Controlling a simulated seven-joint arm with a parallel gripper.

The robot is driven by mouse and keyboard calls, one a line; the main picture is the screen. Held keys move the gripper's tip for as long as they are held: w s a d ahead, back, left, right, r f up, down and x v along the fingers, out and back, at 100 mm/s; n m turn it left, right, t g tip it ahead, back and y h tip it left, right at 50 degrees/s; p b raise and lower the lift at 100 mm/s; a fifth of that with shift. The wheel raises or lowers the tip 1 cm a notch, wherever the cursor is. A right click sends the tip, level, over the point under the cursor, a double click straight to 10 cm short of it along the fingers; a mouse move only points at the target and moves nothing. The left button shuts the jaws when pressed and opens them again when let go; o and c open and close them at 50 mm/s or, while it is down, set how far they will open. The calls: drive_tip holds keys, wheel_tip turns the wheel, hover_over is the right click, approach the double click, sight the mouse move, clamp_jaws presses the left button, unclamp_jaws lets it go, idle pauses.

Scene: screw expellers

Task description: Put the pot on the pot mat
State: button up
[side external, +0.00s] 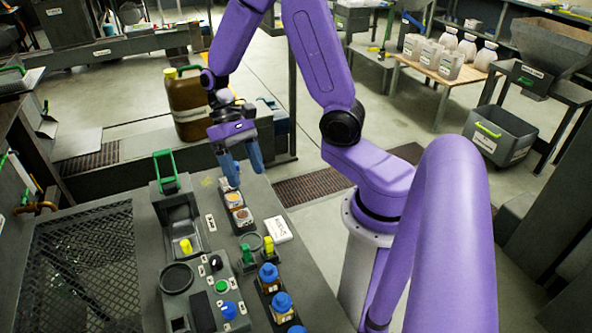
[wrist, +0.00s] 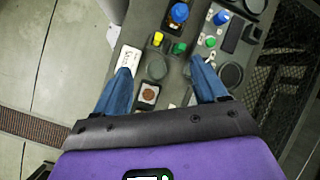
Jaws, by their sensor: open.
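My gripper (side external: 246,176) is open and empty, its blue fingers pointing down above the far end of the bench. In the wrist view its fingertips (wrist: 160,65) are spread, with small sample dishes between and below them. No object is clearly a pot; the small square-based dishes (side external: 238,205) in a dark rack are candidates. One, with brown contents, shows in the wrist view (wrist: 149,94). A flat black round pad (side external: 177,277) on the left panel may be the pot mat; it also shows in the wrist view (wrist: 230,74), right of the gripper.
Blue-lidded jars (side external: 270,275) stand in a row nearer the camera. A green-handled metal trough (side external: 180,215) stands left of the dishes. A white label card (side external: 278,229) lies at the right. The control panel (side external: 205,310) has raised knobs. A brown jug (side external: 188,105) stands behind.

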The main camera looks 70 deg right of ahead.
drive_tip(key=s+a+r+n+t+h, duration=0.1)
drive_tip(key=s+a+r+n+t, duration=0.1)
drive_tip(key=s+n, duration=0.5)
drive_tip(key=s+a+r+n+t+h, duration=0.2)
drive_tip(key=s+a+r+n+t, duration=0.1)
drive_tip(key=s+r+n, duration=0.2)
drive_tip(key=s+n, duration=0.2)
drive_tip(key=n, duration=0.1)
